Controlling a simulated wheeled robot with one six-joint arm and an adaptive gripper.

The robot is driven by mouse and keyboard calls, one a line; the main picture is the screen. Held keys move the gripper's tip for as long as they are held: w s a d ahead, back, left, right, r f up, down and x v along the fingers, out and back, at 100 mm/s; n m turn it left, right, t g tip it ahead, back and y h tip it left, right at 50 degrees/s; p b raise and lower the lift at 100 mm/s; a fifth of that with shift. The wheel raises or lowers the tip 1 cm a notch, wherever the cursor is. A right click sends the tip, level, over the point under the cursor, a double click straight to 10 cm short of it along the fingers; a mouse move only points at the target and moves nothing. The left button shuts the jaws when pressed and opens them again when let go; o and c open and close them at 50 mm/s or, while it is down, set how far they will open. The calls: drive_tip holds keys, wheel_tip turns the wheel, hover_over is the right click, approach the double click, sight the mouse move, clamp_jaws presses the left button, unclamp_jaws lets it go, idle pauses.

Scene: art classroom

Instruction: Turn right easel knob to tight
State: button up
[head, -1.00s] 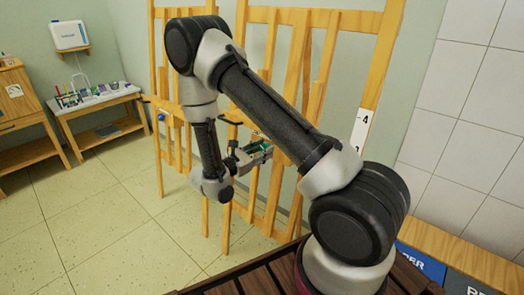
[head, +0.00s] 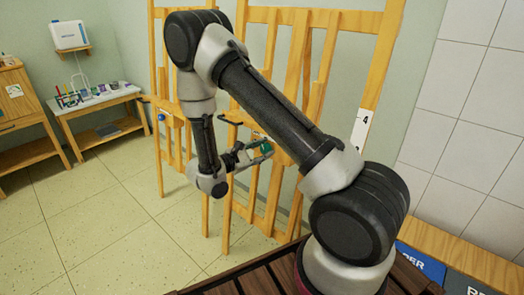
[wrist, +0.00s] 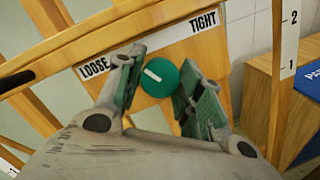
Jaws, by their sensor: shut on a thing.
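The round green knob (wrist: 162,80) of the right easel (head: 277,195) sits on a wooden panel, with a short white mark on the left part of its face. The word LOOSE (wrist: 95,67) is on a white label left of the knob and TIGHT (wrist: 204,22) is at the upper right. The mark lies on the LOOSE side, slanting up to the left. My gripper (wrist: 160,90) is shut on the knob, one green-padded finger on each side. In the head view my gripper (head: 252,153) is at the easel, and the knob (head: 266,148) shows small beside it.
A second easel with a blue knob (head: 161,117) stands to the left. A table with art supplies (head: 97,100) is by the far wall. A blue-fronted wooden box (wrist: 295,85) stands at the right in the wrist view. The tiled floor at left is clear.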

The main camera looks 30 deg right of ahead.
drive_tip(key=m, duration=0.5)
drive_tip(key=shift+g+y, duration=0.3)
drive_tip(key=shift+y, duration=0.1)
drive_tip(key=m, duration=0.4)
drive_tip(key=shift+r+y, duration=0.1)
drive_tip(key=shift+y, duration=0.2)
drive_tip(key=m+y, duration=0.1)
drive_tip(key=m, duration=0.3)
drive_tip(key=shift+s+m, duration=0.1)
drive_tip(key=shift+m, duration=0.2)
drive_tip(key=shift+m+t+y, duration=0.4)
drive_tip(key=shift+m, duration=1.5)
drive_tip(key=o, duration=1)
